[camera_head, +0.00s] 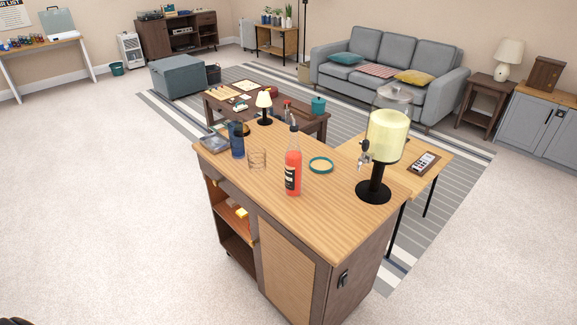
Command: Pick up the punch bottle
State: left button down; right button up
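A bottle of orange-red liquid (293,172) with a dark label and a dark narrow spout stands upright near the middle of the wooden top of a bar cart (262,205). I take it for the punch bottle, though its label is too small to read. Nothing touches it that I can see. Neither of my grippers is in view. A small dark shape shows at the bottom left corner, and I cannot tell what it is.
Near the bottle stand a clear glass (257,159), a blue tumbler (237,140), a teal-rimmed coaster (321,164) and a drink dispenser (385,137) on a black stand. The front part of the top is clear. Open carpet lies left.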

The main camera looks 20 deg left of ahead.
aim_at(293, 157)
jog(key=i+l+u, duration=0.1)
jog(key=u, duration=0.85)
jog(key=l+u, duration=0.2)
jog(key=u, duration=0.3)
jog(key=i+l+u, duration=0.1)
jog(key=l+u, duration=0.25)
jog(key=l, duration=0.45)
jog(key=l+u, duration=0.35)
jog(key=l, duration=0.5)
jog(key=k+l+u, duration=0.15)
jog(key=l+u, duration=0.2)
jog(key=l, duration=0.45)
